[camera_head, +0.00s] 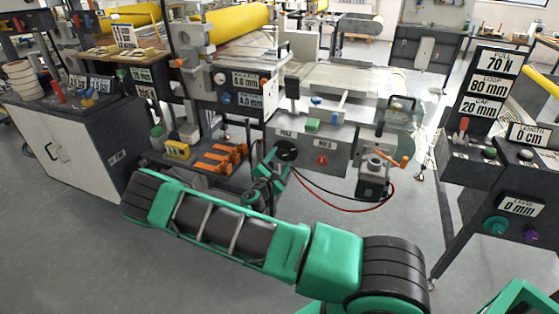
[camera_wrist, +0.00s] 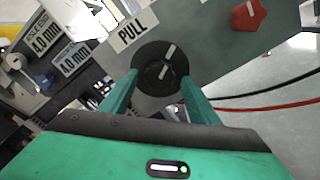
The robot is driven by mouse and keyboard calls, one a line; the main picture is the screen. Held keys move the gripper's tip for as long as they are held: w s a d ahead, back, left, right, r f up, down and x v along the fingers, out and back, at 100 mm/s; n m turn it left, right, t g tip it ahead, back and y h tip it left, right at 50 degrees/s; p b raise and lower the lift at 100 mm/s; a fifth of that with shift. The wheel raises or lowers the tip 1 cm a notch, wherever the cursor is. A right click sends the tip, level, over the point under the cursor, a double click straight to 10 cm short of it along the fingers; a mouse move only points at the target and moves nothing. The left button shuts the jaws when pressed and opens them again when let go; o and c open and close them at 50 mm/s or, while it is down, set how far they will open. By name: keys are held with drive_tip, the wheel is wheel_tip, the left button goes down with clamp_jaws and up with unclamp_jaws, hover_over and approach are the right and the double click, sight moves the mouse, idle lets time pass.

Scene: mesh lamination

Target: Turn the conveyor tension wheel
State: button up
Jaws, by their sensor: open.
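A round black wheel (camera_wrist: 160,62) with a pale bar mark sits on the grey panel beside the PULL label (camera_wrist: 131,33). In the head view the wheel (camera_head: 288,148) is partly covered by my gripper (camera_head: 274,160). In the wrist view my gripper (camera_wrist: 158,78) is open, with one green finger on each side of the wheel's lower part. The fingertips are close to the wheel's rim. I cannot tell whether they touch it. Nothing is held between the fingers.
A red knob (camera_wrist: 249,15) is on the same panel, right of the wheel. Black and red cables (camera_head: 350,207) hang below the panel. A crank unit (camera_head: 374,178) stands to its right. Orange clamps (camera_head: 220,158) lie on a shelf to the left. A control stand (camera_head: 500,150) is at far right.

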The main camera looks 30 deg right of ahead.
drive_tip(key=v, duration=0.9)
drive_tip(key=shift+a, duration=0.15)
drive_tip(key=s+d+r+m+g+y, duration=0.2)
drive_tip(key=s+d+r+m+g, duration=0.3)
drive_tip(key=s+m, duration=0.35)
drive_tip(key=s+d+r+m+g+y, duration=0.2)
drive_tip(key=s+d+m+g, duration=0.45)
drive_tip(key=s+g, duration=0.2)
drive_tip(key=s+a+r+m+t+y, duration=0.1)
drive_tip(key=s+a+r+m+y, duration=0.3)
drive_tip(key=s+r, duration=0.4)
drive_tip(key=s+a+r+m+t+y, duration=0.1)
drive_tip(key=s+a+r+m+y, duration=0.3)
drive_tip(key=s, duration=1.1)
wheel_tip(320, 180, up, 4)
drive_tip(key=a+y, duration=0.2)
drive_tip(key=a, duration=0.1)
drive_tip(key=shift+m, duration=0.3)
drive_tip(key=shift+t, duration=0.25)
